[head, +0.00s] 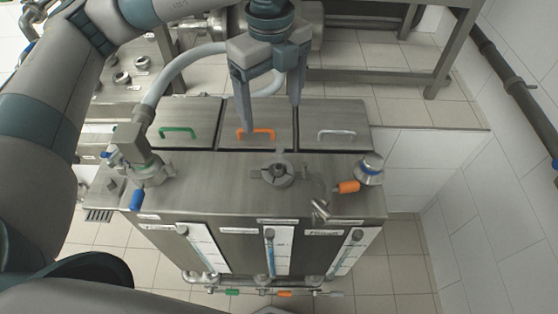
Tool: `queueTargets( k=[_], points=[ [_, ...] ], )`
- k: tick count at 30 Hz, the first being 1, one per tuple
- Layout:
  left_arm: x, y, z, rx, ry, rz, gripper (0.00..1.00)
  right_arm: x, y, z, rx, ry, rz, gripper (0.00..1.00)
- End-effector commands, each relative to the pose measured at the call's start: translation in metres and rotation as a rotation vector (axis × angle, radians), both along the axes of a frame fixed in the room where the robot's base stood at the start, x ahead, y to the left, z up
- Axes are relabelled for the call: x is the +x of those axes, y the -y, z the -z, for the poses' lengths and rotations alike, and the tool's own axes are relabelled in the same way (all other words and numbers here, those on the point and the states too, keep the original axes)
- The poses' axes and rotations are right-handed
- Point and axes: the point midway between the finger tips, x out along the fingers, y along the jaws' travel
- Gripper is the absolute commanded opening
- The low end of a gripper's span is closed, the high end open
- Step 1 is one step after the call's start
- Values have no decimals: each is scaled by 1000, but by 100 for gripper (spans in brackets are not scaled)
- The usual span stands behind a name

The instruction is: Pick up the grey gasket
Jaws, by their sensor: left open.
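I cannot pick out the grey gasket with certainty. Small round grey parts (122,77) lie on a metal surface at the upper left, too small to tell apart. A round grey metal fitting (277,175) with a dark centre sits on top of the steel machine (225,185). My left gripper (271,115) is open and empty, pointing down in front of the orange-handled lid. Its fingertips appear over the machine's lids, behind the round fitting in the picture; its height above them is hard to judge. My right gripper is not in view.
Three lids carry green (177,131), orange (264,133) and white (336,134) handles. A steel table frame (380,76) is behind. Tiled floor is clear at right.

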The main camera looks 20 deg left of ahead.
Motion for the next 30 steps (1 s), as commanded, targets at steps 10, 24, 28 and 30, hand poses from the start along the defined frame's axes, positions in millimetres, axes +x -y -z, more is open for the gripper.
queueTargets(
  k=[10,24,28,30],
  points=[
    [-1,0,15,-1,-4,1,79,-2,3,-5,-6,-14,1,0],
    [-1,0,94,0,-6,1,79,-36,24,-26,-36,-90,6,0],
    [-1,1,111,-1,-4,1,79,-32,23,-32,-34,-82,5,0],
    [0,1,117,-2,-2,1,79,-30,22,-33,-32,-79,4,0]
  ],
)
